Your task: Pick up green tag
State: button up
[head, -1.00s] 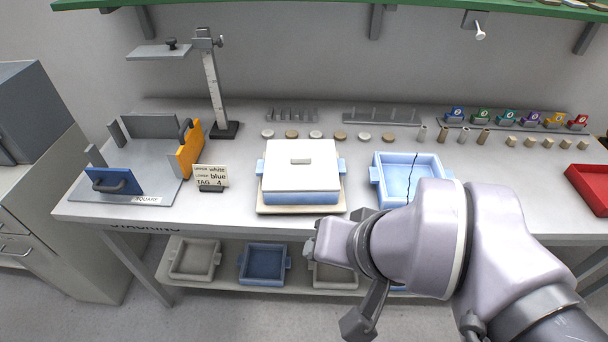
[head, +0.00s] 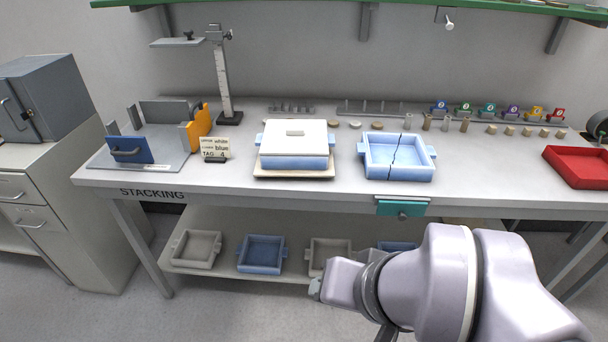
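The green tag (head: 463,108) is a small upright tag in the row at the back right of the workbench. It stands between a blue tag (head: 439,106) and a teal tag (head: 487,110). My gripper (head: 345,312) is low at the front of the picture, below the tabletop level in view and far from the tags. Its fingers are mostly hidden by my wrist or cut off by the lower edge, so its opening does not show.
A cracked blue tray (head: 428,172), a white-lidded blue box (head: 292,160) and a red tray (head: 575,180) stand on the bench. Small cylinders and blocks (head: 508,131) sit before the tags. A green shelf (head: 300,3) hangs above. Several trays fill the lower shelf (head: 220,274).

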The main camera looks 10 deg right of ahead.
aim_at(465, 105)
jog(key=i+j+z, duration=0.2)
jog(key=z, duration=0.15)
jog(key=i+j+z, duration=0.2)
jog(key=z, duration=0.15)
jog(key=i+j+z, duration=0.1)
jog(key=j+z, duration=0.25)
